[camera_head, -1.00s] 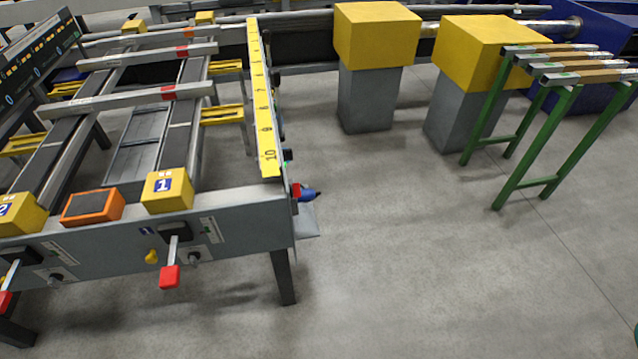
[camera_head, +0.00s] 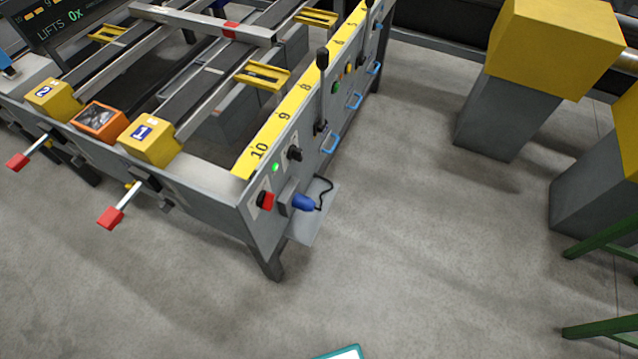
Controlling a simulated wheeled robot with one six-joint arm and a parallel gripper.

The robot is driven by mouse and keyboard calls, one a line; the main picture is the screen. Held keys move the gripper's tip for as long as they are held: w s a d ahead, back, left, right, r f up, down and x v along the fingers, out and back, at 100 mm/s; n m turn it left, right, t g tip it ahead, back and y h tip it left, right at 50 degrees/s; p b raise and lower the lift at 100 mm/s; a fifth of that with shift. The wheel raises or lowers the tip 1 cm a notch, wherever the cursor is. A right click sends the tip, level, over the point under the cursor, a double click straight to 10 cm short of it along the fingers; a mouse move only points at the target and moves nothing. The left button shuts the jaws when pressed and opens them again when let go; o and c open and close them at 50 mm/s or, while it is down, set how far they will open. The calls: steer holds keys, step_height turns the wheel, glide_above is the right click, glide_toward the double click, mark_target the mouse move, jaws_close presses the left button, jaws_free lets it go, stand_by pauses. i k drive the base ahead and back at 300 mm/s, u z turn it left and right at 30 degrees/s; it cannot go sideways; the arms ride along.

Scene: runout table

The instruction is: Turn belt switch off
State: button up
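The end panel (camera_head: 262,222) of the runout table faces me near the middle of the view. On it are a black knob-like switch (camera_head: 295,153), a lit green lamp (camera_head: 275,167) and a red button (camera_head: 266,200). Farther along the same side stands a tall black-knobbed lever (camera_head: 322,60). I cannot read the labels, so I cannot tell which control is the belt switch or how it is set. My gripper is not in view.
A blue plug-like object (camera_head: 304,203) with a black cord sits at a small shelf (camera_head: 313,226) below the switch. Red-tipped levers (camera_head: 110,217) stick out from the front. Yellow-topped grey posts (camera_head: 510,120) stand right. The floor between is clear.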

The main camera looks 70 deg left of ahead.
mark_target(265, 199)
steer(key=z, duration=0.05)
steer(key=i, duration=0.1)
steer(key=u, duration=2.85)
steer(key=k, duration=0.55)
steer(key=z, duration=1.05)
steer(key=i, duration=0.5)
